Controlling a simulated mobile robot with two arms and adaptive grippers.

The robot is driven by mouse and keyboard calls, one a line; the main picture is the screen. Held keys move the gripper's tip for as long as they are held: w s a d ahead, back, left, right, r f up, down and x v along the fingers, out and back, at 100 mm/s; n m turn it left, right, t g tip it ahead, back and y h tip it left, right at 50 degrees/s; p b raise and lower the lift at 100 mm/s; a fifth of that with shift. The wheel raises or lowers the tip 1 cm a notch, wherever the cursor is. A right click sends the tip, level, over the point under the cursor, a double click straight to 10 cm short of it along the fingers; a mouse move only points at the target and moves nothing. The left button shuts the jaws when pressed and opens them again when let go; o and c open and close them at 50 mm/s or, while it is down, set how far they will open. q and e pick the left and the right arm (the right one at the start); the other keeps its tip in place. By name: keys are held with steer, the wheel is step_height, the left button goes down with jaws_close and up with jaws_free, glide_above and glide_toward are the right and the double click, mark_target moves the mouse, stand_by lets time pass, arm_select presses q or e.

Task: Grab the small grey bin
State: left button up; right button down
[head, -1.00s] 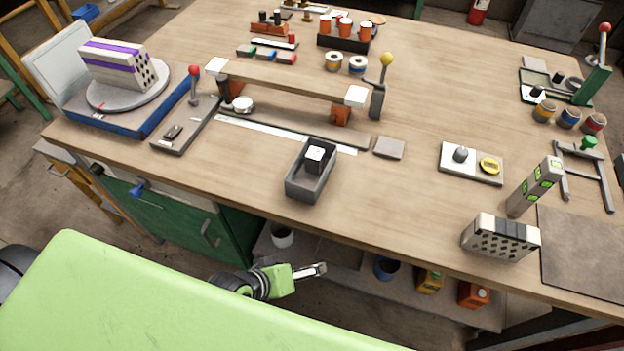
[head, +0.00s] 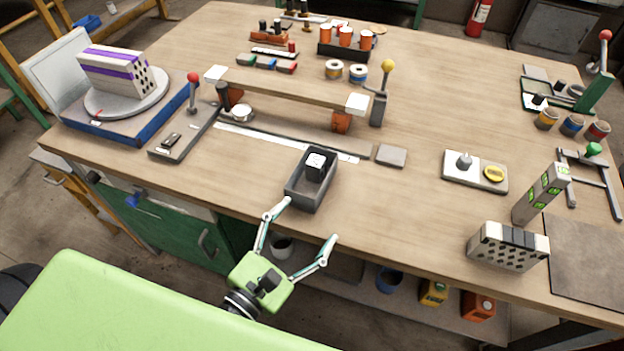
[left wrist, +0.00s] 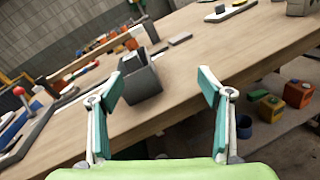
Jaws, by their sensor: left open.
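The small grey bin (head: 312,193) stands on the workbench near its front edge, with a black block with a white top (head: 317,164) inside it. The bin also shows in the left wrist view (left wrist: 143,85), left of centre, beyond the fingers. My left gripper (head: 302,222) is open and empty, its fingers spread wide just in front of the bin at the bench edge. In the left wrist view the open fingers (left wrist: 160,90) frame the bin, the left finger nearest to it. No contact with the bin shows. My right gripper is not in view.
A wooden beam on supports (head: 285,85) and a flat rail (head: 290,138) lie behind the bin. A lever plate (head: 175,135) is to the left. A grey square (head: 391,155) and a switch plate (head: 475,171) lie to the right.

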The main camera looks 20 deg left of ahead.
arm_select(q)
steer(key=a+n+y, duration=0.2)
steer(key=a+n, duration=0.1)
steer(key=n, duration=0.2)
steer(key=t+y+p, duration=0.1)
steer(key=p, duration=0.2)
glide_toward(313, 169)
steer(key=w, duration=0.3)
steer(key=shift+w+d+n, duration=0.1)
steer(key=shift+d+n, duration=0.1)
steer(key=shift+n, duration=0.2)
steer(key=w+p, duration=0.1)
steer(key=w, duration=0.4)
steer(key=shift+w+d, duration=0.2)
steer(key=shift+w+f, duration=0.1)
steer(key=shift+w, duration=0.35)
steer(key=c, duration=1.2)
